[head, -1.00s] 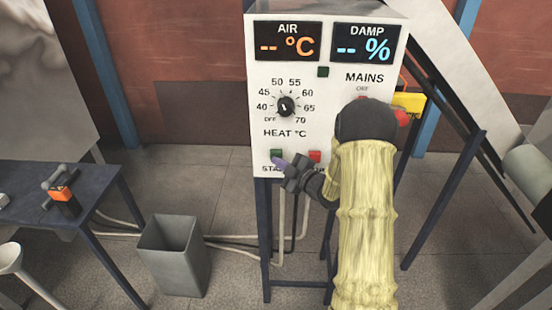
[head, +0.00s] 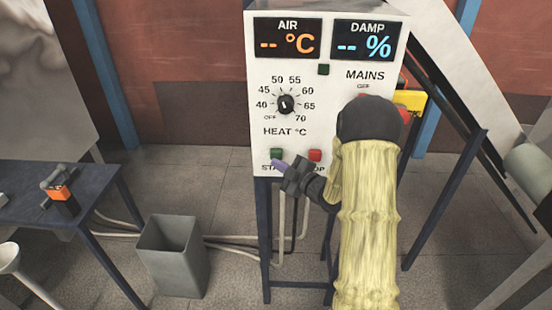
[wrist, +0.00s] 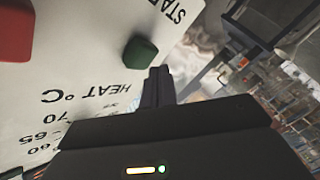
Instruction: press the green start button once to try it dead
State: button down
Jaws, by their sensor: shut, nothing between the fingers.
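The green start button (head: 277,154) is at the lower left of the white control panel (head: 262,120). The START label under it is partly covered. My gripper (head: 279,166) has its fingers shut and empty, with the tips just below the button in the head view. In the wrist view the green button (wrist: 140,52) stands out from the panel just beyond and left of my fingertips (wrist: 158,74). A gap shows between them there, and I see no contact. The AIR (head: 288,38) and DAMP (head: 367,40) displays show dashes.
The red stop button (head: 315,155) is right of the start button, close to my gripper. The heat knob (head: 286,104) is above. My arm hides much of the MAINS area. A yellow box (head: 411,101) is at the panel's right side. A grey bin (head: 174,258) stands on the floor.

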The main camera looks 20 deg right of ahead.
dwell(0.3)
jog(key=s, duration=0.1)
jog(key=s+a+b, duration=0.1)
jog(key=s, duration=0.1)
jog(key=s+b, duration=0.1)
jog(key=shift+s+a, duration=0.25)
jog(key=shift+s, duration=0.15)
dwell(0.6)
jog(key=s+a+f+m+g+h, duration=0.1)
jog(key=s+m+g+h, duration=0.3)
jog(key=s, duration=0.7)
jog(key=s+a+f+m+g+h, duration=0.1)
jog(key=s+m+g+h, duration=0.3)
jog(key=s+m+g, duration=0.4)
jog(key=s+f+m, duration=0.1)
jog(key=s+m, duration=0.2)
jog(key=s, duration=0.1)
jog(key=shift+a+f+g, duration=0.2)
jog(key=shift+a+g, duration=0.1)
jog(key=shift+a, duration=0.1)
